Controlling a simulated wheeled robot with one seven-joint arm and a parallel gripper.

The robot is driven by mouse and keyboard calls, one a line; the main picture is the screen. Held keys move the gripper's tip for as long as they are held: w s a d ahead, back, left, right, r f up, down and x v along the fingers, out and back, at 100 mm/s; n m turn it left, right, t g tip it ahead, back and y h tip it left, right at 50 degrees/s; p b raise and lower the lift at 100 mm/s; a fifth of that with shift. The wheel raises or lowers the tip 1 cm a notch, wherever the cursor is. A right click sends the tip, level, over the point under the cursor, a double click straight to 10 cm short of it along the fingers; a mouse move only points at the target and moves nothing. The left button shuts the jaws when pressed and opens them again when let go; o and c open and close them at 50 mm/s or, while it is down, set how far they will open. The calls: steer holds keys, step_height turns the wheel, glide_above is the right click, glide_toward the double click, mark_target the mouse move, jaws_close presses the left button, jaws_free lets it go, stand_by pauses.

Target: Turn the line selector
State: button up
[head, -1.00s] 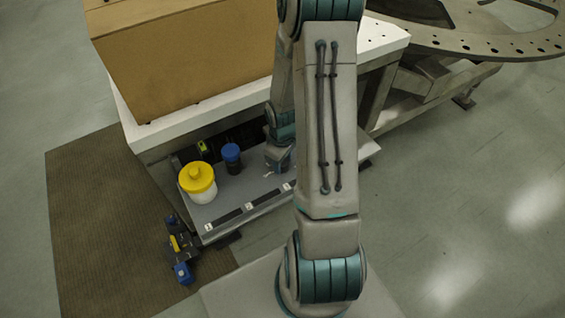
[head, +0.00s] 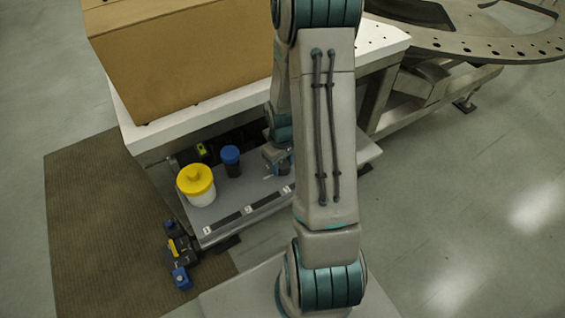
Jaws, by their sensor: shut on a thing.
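My gripper (head: 270,176) is low over the right part of the grey shelf panel (head: 225,200), under the white tabletop. It is partly hidden behind my forearm, and its fingers look very small here. It is shut on a small part at the panel, taken to be the line selector. The selector's shape and the angle it stands at cannot be made out. A dark jar with a blue lid (head: 231,161) and a white jar with a yellow lid (head: 197,186) stand on the panel to the left of my gripper.
A large cardboard box (head: 185,50) sits on the white tabletop (head: 160,128) above the panel. Black, yellow and blue items (head: 180,255) are at the panel's left front, over a brown mat (head: 95,220). A metal turret plate (head: 470,42) is at the back right. The right floor is clear.

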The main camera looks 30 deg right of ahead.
mark_target(282, 164)
steer(key=o, duration=1)
step_height(282, 164, up, 14)
steer(key=shift+f, duration=0.1)
steer(key=shift+a, duration=0.1)
steer(key=s+a+r+t, duration=0.1)
steer(key=s+a+r, duration=0.3)
steer(key=s+a+r+m+t, duration=0.1)
steer(key=s+a+r, duration=0.3)
steer(key=s+a+r+m+t, duration=0.1)
steer(key=s+a+r, duration=0.3)
steer(key=shift+s+r, duration=0.1)
